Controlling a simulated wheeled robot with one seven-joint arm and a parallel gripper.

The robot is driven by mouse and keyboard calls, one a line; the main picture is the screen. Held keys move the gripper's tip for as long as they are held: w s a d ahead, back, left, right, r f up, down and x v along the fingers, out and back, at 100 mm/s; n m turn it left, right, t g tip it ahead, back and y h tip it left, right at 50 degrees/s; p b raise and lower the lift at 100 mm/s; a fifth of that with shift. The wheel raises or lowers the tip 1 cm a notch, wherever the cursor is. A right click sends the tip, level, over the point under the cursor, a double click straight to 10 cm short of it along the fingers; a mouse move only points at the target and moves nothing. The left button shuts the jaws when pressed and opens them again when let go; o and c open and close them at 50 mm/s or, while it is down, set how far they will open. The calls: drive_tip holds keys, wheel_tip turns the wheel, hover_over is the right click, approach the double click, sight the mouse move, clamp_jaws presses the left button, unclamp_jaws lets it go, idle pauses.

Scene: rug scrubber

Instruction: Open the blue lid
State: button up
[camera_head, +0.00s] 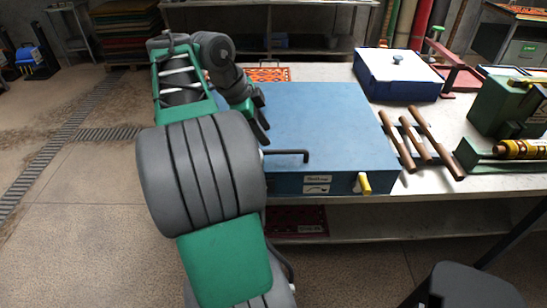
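A large blue box (325,120) with a flat, closed blue top stands on the light worktable. A thin black handle (290,152) shows over the left front part of the top. My gripper (262,118) is at the left edge of the blue top, with dark fingers pointing down and nothing visibly held. Its finger gap is too small to judge, and I cannot tell whether it touches the box. My arm hides the box's left side.
Wooden-handled bars (418,140) lie right of the large box, near a green machine (505,105). An orange tray (268,74) is behind. A dark stool (470,285) stands at front right.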

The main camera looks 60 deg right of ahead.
sight(277, 150)
drive_tip(key=b+x, duration=0.1)
drive_tip(key=x, duration=0.6)
drive_tip(key=shift+s+f+b, duration=0.15)
drive_tip(key=shift+f+b, duration=0.05)
drive_tip(key=shift+b, duration=0.2)
clamp_jaws()
idle(0.9)
